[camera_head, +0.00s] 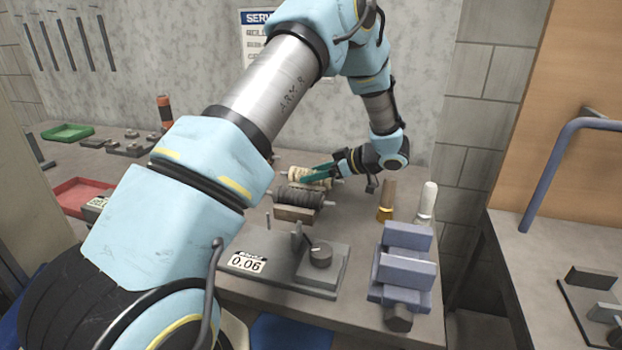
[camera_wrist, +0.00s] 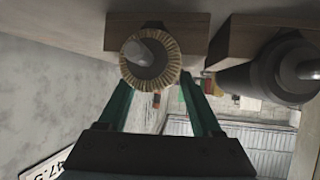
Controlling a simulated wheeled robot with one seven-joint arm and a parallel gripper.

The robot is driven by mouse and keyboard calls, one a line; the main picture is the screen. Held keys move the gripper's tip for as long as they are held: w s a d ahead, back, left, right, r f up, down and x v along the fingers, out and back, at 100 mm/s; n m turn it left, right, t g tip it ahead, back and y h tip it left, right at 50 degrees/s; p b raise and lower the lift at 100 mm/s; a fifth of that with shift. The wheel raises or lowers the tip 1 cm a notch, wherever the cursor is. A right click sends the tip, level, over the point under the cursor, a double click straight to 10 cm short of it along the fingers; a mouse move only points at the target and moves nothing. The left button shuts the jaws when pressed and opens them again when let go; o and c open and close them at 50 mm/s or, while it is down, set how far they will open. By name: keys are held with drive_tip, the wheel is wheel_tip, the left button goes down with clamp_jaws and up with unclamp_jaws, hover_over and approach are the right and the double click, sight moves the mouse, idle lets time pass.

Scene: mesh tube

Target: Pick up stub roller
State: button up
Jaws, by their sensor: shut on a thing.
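A cream, ridged roller (camera_head: 298,174) lies on the bench at the back, beside a dark roller (camera_head: 300,196) on a wooden block. I cannot tell for sure which one is called the stub roller. My gripper (camera_head: 317,174) reaches in from the right with teal fingers. In the wrist view, the cream roller (camera_wrist: 168,78) shows end-on, with its grey shaft end facing the camera. My gripper (camera_wrist: 152,80) is shut on it, one finger on each side. The fingertips are partly hidden by the roller. The dark roller (camera_wrist: 262,80) is close beside, apart from the fingers.
Wooden blocks (camera_wrist: 262,32) sit close to both rollers. A grey fixture with a dial (camera_head: 320,255) and a blue-grey vise (camera_head: 405,270) stand nearer the front. Red and green trays (camera_head: 68,132) are far left.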

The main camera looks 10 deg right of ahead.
clamp_jaws()
